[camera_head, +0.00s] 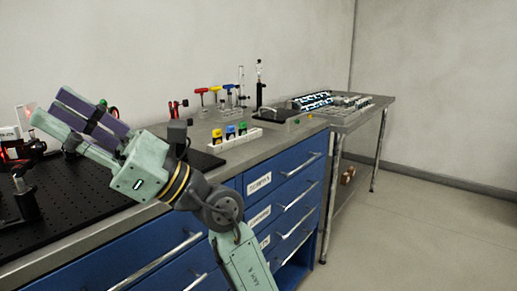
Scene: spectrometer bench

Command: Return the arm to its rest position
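My arm rises from the bottom of the head view, and my gripper (52,108) reaches up and to the left over the black optical breadboard (75,200). Its pale green body and fingers with purple faces point to the upper left. I see no object held. The gripper hides part of the breadboard and the bench behind it.
Optical parts, including a dark post mount (24,200), stand on the breadboard at left. A white holder (236,138) with yellow, blue and green items sits on the blue-drawered bench (283,172). Hex keys (215,90) stand behind. A metal side table (375,108) is at right; the floor there is clear.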

